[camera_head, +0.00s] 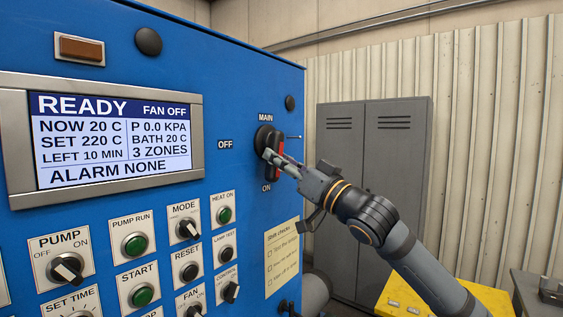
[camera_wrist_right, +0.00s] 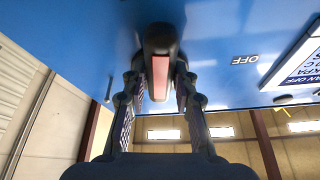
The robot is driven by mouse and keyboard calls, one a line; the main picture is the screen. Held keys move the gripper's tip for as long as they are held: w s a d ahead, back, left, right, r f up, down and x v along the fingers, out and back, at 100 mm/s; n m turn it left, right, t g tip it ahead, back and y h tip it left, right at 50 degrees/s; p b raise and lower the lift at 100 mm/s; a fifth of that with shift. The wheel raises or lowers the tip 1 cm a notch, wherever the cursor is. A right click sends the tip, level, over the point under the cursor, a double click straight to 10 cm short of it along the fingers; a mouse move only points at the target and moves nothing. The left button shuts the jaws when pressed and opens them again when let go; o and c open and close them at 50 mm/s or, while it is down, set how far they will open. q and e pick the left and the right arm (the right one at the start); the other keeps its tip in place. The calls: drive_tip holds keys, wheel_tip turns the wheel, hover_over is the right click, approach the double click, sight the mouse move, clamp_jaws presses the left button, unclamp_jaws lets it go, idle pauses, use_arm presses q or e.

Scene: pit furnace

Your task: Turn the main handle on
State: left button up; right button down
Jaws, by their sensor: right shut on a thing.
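The main handle (camera_head: 275,143), black with a red stripe, is on the blue panel under the MAIN label. It stands about upright, with its lower end just above the ON label (camera_head: 267,187); the OFF label (camera_head: 225,144) is to its left. My right gripper (camera_head: 278,160) reaches in from the right and is shut on the handle. In the right wrist view the handle (camera_wrist_right: 159,75) sits between the two fingers (camera_wrist_right: 158,95), its pale red stripe facing me. The fingers hide part of the handle in the head view. My left gripper is not in view.
The display (camera_head: 115,138) reads READY, FAN OFF and ALARM NONE. Several knobs and buttons, including the PUMP knob (camera_head: 67,269), fill the panel below. A paper checklist (camera_head: 283,257) is under the handle. A grey locker (camera_head: 372,170) and a yellow surface (camera_head: 400,297) are to the right.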

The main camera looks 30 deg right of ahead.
drive_tip(key=shift+w+d+n+g+y, duration=0.1)
drive_tip(key=shift+d+n+g+y, duration=0.2)
drive_tip(key=shift+n, duration=0.55)
drive_tip(key=shift+w+d+n+y, duration=0.1)
drive_tip(key=shift+n+y, duration=0.3)
drive_tip(key=shift+n, duration=0.75)
drive_tip(key=c, duration=1)
unclamp_jaws()
drive_tip(key=shift+c, duration=0.2)
drive_tip(key=shift+d+r, duration=0.1)
drive_tip(key=shift+r, duration=0.4)
approach(266, 105)
drive_tip(key=x, duration=0.5)
